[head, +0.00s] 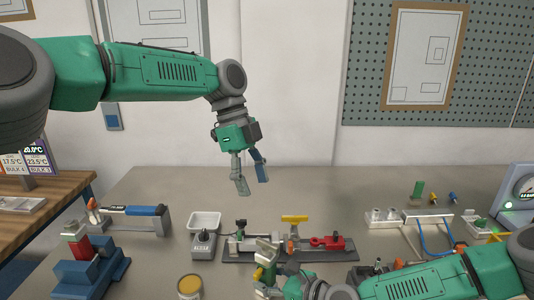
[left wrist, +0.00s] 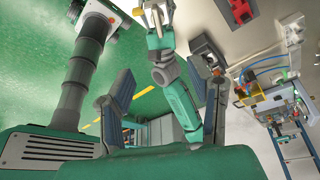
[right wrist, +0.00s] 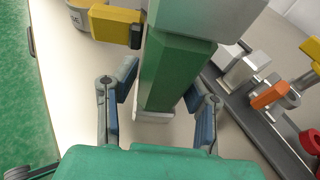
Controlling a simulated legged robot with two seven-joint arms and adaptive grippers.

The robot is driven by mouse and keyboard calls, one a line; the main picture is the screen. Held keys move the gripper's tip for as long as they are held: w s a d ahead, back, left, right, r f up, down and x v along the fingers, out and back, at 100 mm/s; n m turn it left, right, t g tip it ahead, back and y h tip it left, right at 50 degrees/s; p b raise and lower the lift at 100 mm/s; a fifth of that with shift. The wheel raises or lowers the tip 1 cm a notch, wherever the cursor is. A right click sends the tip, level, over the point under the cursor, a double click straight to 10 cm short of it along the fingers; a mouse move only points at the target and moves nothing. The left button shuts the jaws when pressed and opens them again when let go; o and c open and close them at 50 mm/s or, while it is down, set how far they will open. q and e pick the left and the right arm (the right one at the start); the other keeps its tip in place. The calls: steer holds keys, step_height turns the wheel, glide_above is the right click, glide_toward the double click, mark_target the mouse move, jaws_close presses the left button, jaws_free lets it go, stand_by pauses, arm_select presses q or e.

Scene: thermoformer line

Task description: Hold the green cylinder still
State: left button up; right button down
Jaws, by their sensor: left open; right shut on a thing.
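A green, flat-sided upright piece (right wrist: 170,70), which I take for the green cylinder, stands between the fingers of my right gripper (right wrist: 160,108) in the right wrist view. A wide pale grey-green part covers its upper end. My right gripper is shut on it; its pads lie along both sides. In the head view my right gripper (head: 268,268) is low at the front middle of the bench, and what it holds is hard to make out. My left gripper (head: 250,180) is open and empty, pointing down well above the bench. It also shows open in the left wrist view (left wrist: 165,100).
A fixture rail (head: 285,250) with a yellow handle (head: 295,219) and red clamp (head: 326,243) lies just behind my right gripper. A small green block (head: 417,189) stands back right.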

steer(key=c, duration=0.9)
jaws_free()
arm_select(q)
step_height(320, 180, up, 4)
steer(key=shift+f, duration=0.2)
arm_select(e)
steer(key=shift+d, duration=0.1)
steer(key=v, duration=1.1)
steer(key=shift+s+d, duration=0.25)
steer(key=shift+d, duration=0.05)
arm_select(q)
step_height(320, 180, up, 4)
steer(key=p, duration=0.4)
arm_select(e)
step_height(320, 180, up, 8)
steer(key=shift+s, duration=0.1)
